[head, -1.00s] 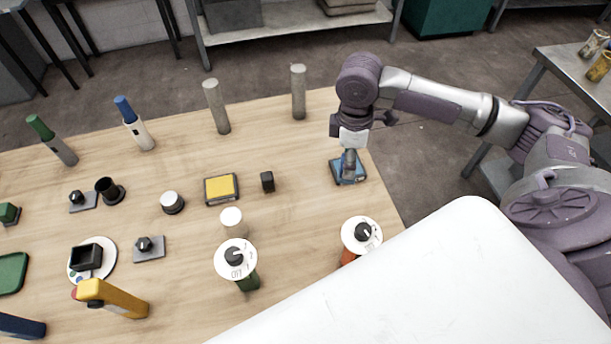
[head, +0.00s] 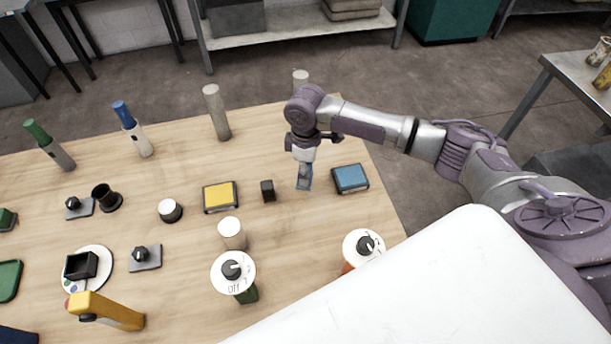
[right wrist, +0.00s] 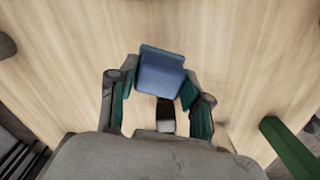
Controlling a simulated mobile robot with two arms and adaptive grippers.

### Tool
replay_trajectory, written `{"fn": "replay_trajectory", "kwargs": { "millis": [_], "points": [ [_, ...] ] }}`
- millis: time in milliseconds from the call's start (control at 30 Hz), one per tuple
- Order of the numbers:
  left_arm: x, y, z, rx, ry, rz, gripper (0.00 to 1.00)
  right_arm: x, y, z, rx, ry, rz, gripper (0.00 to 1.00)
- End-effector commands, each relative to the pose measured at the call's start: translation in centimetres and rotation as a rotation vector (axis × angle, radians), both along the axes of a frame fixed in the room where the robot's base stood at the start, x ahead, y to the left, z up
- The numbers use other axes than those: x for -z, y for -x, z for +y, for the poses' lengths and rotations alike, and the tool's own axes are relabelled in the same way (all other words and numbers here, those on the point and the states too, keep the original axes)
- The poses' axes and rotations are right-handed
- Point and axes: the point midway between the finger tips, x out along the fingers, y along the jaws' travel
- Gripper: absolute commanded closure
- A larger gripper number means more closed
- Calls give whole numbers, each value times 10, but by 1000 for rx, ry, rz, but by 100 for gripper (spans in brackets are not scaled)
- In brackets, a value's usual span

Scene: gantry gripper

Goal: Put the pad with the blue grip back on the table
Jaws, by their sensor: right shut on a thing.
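My right gripper (head: 305,170) is shut on the pad with the blue grip (head: 304,184), over the right half of the wooden table (head: 190,295). The right wrist view shows the blue grip (right wrist: 160,75) between the two fingers. In the head view the pad looks tilted, its flat face partly visible. I cannot tell whether its lower edge touches the table. My left gripper is not in view.
A blue-topped tray (head: 350,178) lies right of the held pad. A small black block (head: 268,190) and a yellow-topped tray (head: 220,196) lie to its left. A grey post (head: 217,112) stands behind. Bare table lies in front of the gripper.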

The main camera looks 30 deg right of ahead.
Motion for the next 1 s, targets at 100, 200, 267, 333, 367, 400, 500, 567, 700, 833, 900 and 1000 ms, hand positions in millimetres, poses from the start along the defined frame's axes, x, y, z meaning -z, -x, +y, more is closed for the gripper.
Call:
{"fn": "replay_trajectory", "kwargs": {
  "millis": [100, 200, 267, 333, 367, 400, 500, 567, 700, 833, 900, 1000],
  "points": [
    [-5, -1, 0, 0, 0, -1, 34, 10, -1, 1, 1, 1, 3, 79],
    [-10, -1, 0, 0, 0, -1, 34, 26, 0, 1, 2, 1, 3, 79],
    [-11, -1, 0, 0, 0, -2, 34, 33, 0, 1, 1, 0, 3, 79],
    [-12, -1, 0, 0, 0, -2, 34, 39, -1, 1, 0, -1, 1, 79],
    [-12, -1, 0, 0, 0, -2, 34, 40, -1, 1, 0, 0, 0, 79],
    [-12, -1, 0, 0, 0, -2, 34, 41, -1, 1, 0, 0, 0, 79],
    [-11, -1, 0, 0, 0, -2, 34, 41, -1, 1, 0, 0, 0, 79],
    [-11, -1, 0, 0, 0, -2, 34, 41, -1, 1, 0, 0, 0, 49],
    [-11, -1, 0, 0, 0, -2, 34, 41, -1, 1, 0, 0, 0, 26],
    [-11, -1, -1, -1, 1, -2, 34, 41, -1, 1, 0, 0, 0, 26],
    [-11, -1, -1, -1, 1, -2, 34, 41, -1, 1, 0, 0, 0, 26],
    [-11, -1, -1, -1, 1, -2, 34, 41, -1, 1, 0, 0, 0, 26]
  ]
}}
